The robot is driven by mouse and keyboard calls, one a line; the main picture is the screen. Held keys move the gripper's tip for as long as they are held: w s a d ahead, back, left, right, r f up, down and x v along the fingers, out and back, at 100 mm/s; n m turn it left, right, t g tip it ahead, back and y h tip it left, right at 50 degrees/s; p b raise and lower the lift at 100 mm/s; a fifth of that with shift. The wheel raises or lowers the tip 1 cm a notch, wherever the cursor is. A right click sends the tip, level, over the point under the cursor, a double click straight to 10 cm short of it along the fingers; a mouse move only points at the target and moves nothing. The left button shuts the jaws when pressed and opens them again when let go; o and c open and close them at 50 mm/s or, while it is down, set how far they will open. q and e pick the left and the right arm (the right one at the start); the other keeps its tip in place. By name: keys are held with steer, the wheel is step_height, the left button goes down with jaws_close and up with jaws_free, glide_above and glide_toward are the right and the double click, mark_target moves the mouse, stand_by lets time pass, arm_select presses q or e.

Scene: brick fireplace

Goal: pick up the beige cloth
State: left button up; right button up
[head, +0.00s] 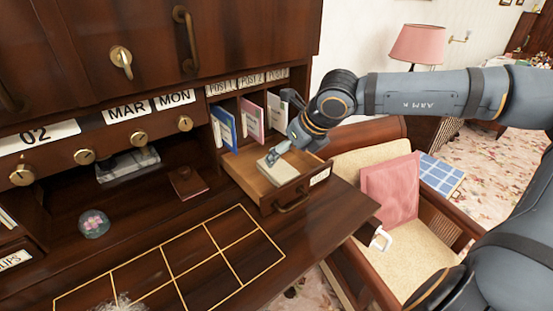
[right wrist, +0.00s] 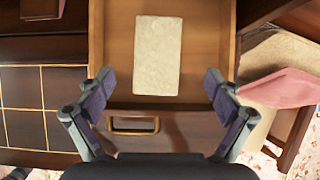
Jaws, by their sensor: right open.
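The beige cloth (head: 279,172) lies folded flat in an open wooden drawer (head: 262,193) of the desk. It also shows as a pale rectangle in the right wrist view (right wrist: 157,55). The left gripper is not in view.
Letter slots above the drawer hold a blue booklet (head: 223,130) and a pink one (head: 251,121). A chair with a pink cushion (head: 390,190) is at right. The gold-lined desktop (head: 190,265) is mostly clear.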

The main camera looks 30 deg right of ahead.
mark_target(279, 168)
steer(key=shift+x, duration=0.95)
steer(key=shift+s+a, duration=0.1)
steer(key=x, duration=0.2)
steer(key=p+x, duration=0.1)
steer(key=x, duration=0.1)
steer(key=shift+s+f, duration=0.15)
steer(key=shift+f, duration=0.55)
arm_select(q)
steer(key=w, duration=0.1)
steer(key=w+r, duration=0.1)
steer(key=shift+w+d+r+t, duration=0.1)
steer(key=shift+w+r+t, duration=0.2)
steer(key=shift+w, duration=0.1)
arm_select(e)
steer(key=shift+a, duration=0.1)
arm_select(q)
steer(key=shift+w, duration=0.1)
arm_select(e)
steer(key=shift+c, duration=0.4)
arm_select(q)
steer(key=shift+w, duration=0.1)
arm_select(e)
steer(key=c, duration=1.2)
